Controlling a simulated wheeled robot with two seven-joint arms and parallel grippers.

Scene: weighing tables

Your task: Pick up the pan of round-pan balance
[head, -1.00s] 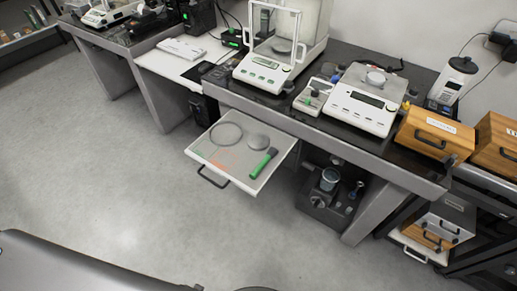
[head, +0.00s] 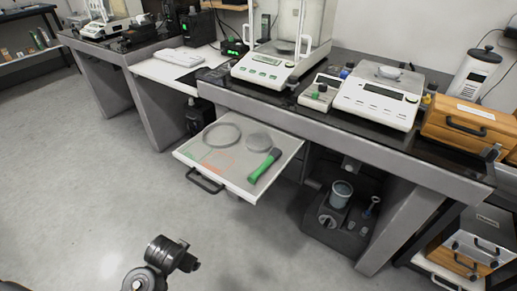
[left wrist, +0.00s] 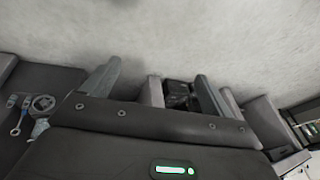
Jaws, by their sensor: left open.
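In the head view, a white balance with a tall glass shield (head: 265,68) stands on the bench; a round grey pan is partly visible inside the shield. The open drawer (head: 225,184) below holds a grey ring (head: 222,134), a flat round grey disc (head: 258,141) and a green-handled brush (head: 264,166). My left gripper (left wrist: 157,85) is open and empty over the floor in the left wrist view. My right gripper is not in view.
The drawer juts out over the floor with its black handle (head: 205,181) forward. A small grey-white device (head: 321,94) sits between the balances. A wooden box (head: 470,123) stands at the right. A dark unit with a cup (head: 341,192) is under the bench. The floor (head: 90,180) is clear.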

